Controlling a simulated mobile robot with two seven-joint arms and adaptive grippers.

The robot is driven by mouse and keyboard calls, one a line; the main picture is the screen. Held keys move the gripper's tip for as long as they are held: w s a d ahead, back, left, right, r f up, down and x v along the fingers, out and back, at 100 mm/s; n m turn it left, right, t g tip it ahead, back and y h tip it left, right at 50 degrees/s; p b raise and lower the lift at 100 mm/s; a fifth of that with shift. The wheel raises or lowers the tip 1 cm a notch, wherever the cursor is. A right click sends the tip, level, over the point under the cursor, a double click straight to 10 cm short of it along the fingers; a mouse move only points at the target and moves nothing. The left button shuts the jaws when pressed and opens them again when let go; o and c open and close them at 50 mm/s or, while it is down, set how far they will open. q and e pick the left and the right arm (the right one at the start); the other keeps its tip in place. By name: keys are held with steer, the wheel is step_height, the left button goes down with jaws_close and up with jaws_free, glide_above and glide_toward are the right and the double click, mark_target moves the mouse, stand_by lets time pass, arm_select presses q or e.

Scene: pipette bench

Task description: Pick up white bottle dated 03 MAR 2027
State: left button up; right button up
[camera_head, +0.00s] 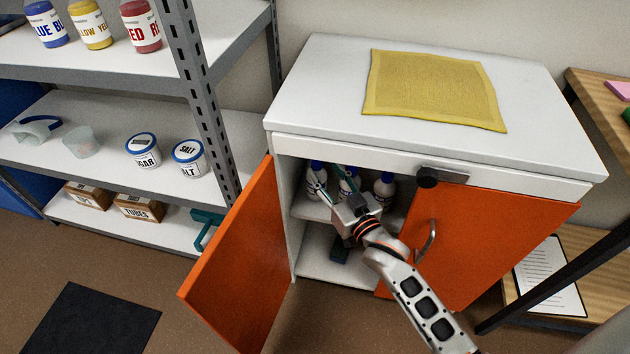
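Several white bottles with dark blue caps stand on the upper shelf inside the open cabinet: a left one (314,176), a middle one (349,182) partly covered by my gripper, and a right one (384,187). Their labels are too small for me to read any date. My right gripper (329,182) reaches into the cabinet from the lower right. Its fingers are spread apart in front of the left and middle bottles, and no bottle appears clamped between them. Contact with the bottles cannot be told. My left gripper is not in view.
Orange doors stand open at the left (240,265) and right (480,245) of the cabinet opening. The white cabinet top (320,85) holds a yellow cloth (435,90). A grey shelf unit (95,160) with jars and boxes stands at the left.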

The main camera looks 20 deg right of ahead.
mark_target(319, 168)
steer(key=w, duration=0.1)
steer(key=w+b, duration=0.1)
steer(key=w+f, duration=0.1)
steer(key=w, duration=0.1)
steer(key=shift+a+b, duration=0.3)
steer(key=shift+w+r, duration=0.2)
steer(key=shift+w, duration=0.25)
steer(key=shift+r, duration=0.1)
jaws_close()
